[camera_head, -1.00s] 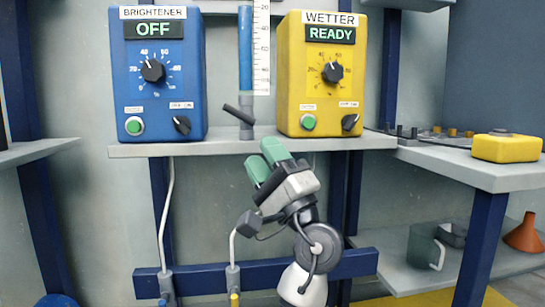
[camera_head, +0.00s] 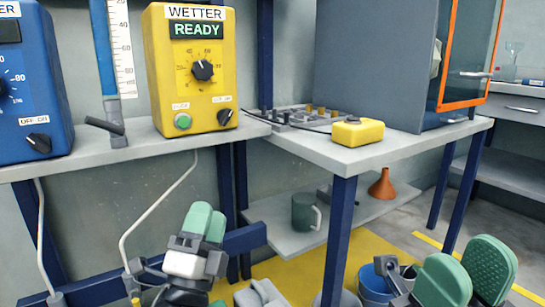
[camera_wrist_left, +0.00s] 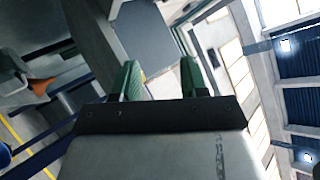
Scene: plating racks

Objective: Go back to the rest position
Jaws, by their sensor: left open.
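My left gripper (camera_head: 203,222) has green finger pads and points up, in front of the shelf's blue leg and below the yellow WETTER box (camera_head: 190,85). In the left wrist view its two fingers (camera_wrist_left: 160,78) stand apart with nothing between them. My right gripper (camera_head: 465,272) shows at the lower right of the head view. Its green pads look apart, and the textured inner face of one is visible. I see nothing held in it.
The WETTER display reads READY. A blue box (camera_head: 28,90) stands left on the same shelf (camera_head: 140,140). A grey side bench (camera_head: 390,148) holds a yellow block (camera_head: 357,132). Below are a grey-green mug (camera_head: 305,212), an orange funnel (camera_head: 382,185) and a blue bucket (camera_head: 373,284).

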